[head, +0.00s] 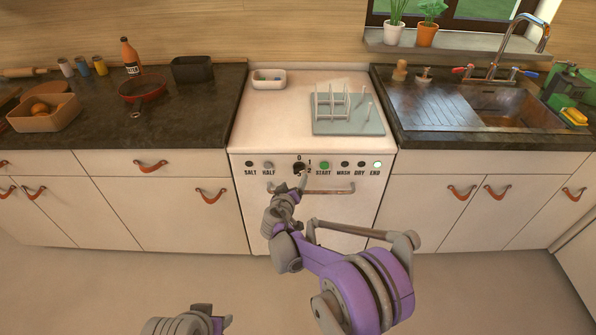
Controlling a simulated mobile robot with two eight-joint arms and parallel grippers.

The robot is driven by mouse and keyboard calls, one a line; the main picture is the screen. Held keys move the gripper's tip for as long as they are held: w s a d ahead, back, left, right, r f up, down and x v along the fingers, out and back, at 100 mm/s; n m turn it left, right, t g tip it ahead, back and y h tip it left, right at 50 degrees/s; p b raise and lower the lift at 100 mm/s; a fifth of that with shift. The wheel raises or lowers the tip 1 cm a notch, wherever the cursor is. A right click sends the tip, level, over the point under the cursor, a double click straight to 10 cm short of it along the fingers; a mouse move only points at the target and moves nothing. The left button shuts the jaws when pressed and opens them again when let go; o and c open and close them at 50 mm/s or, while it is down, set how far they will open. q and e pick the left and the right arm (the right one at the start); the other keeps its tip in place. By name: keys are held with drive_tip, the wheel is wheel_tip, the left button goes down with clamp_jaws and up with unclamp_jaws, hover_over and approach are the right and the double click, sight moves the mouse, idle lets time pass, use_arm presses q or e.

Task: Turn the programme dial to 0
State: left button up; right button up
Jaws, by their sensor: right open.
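The programme dial (299,168) is a dark round knob on the front panel of the white dishwasher (240,190). A 0 is printed above it, with 1 and 2 to its right and another mark partly hidden below. Which number the dial points to is too small to tell. My right gripper (301,181) is open, just below and in front of the dial, its fingertips close to the dial's lower right edge. I cannot tell whether they touch it. Part of my left arm shows at the bottom edge, with its gripper (204,311) too unclear to read.
A horizontal handle bar (335,190) crosses the dishwasher door below the panel, partly behind my right gripper. Small buttons, including a green START button (324,165), flank the dial. A dish rack (345,110) and white tray (268,80) stand on top. Counters lie on both sides.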

sight(298, 172)
drive_tip(key=x, duration=0.8)
drive_tip(key=shift+w, duration=0.25)
clamp_jaws()
drive_tip(key=shift+f+n, duration=0.1)
drive_tip(key=shift+n, duration=0.2)
drive_tip(key=n+h+b, duration=0.1)
drive_tip(key=n, duration=0.1)
drive_tip(key=n+t+h+b, duration=0.1)
drive_tip(key=n, duration=0.1)
drive_tip(key=shift+a+f+b, duration=0.1)
drive_tip(key=shift+f+b, duration=0.1)
drive_tip(key=shift+b, duration=0.15)
drive_tip(key=n+t+h+b, duration=0.1)
drive_tip(key=n, duration=0.1)
drive_tip(key=n+h+b, duration=0.1)
drive_tip(key=n+b, duration=0.1)
drive_tip(key=shift+n+t, duration=0.3)
drive_tip(key=shift+t, duration=0.1)
